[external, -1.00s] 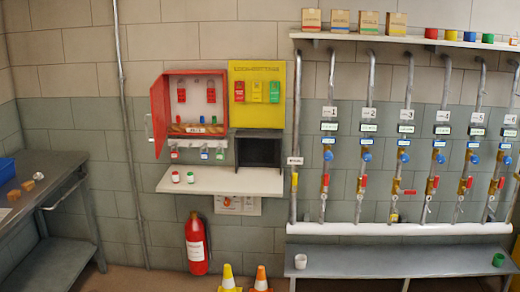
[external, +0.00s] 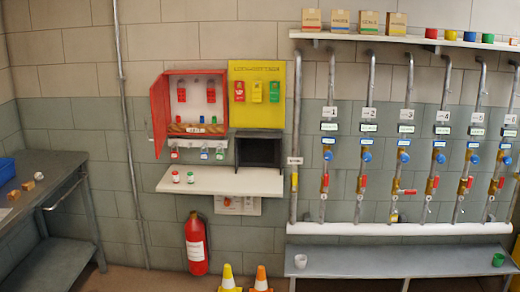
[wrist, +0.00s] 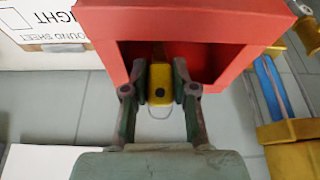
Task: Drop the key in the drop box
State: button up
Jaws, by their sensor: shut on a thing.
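In the wrist view, my gripper (wrist: 159,92) is shut on a small yellow piece (wrist: 160,80) with a dark round spot and a thin wire loop at its lower end. I cannot tell for sure whether this is the key. Just beyond the fingertips stands a red box (wrist: 190,22) with a wide, dark-red opening facing me. The yellow piece is in front of or at the opening; its depth inside is unclear. My gripper is not visible in the external view, and no box there is clearly marked as the drop box.
A sheet reading "ROUND SHEET" (wrist: 55,22) lies left of the red box. Yellow parts (wrist: 290,135) with a blue loop are close on the right. The external view shows an open red wall cabinet (external: 158,115), a white shelf (external: 235,183) and several valve pipes (external: 365,140).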

jog(key=o, duration=0.9)
jog(key=shift+r, duration=0.1)
jog(key=v, duration=1.1)
jog(key=shift+s+r, duration=0.15)
jog(key=shift+r, duration=0.25)
jog(key=shift+a, duration=0.1)
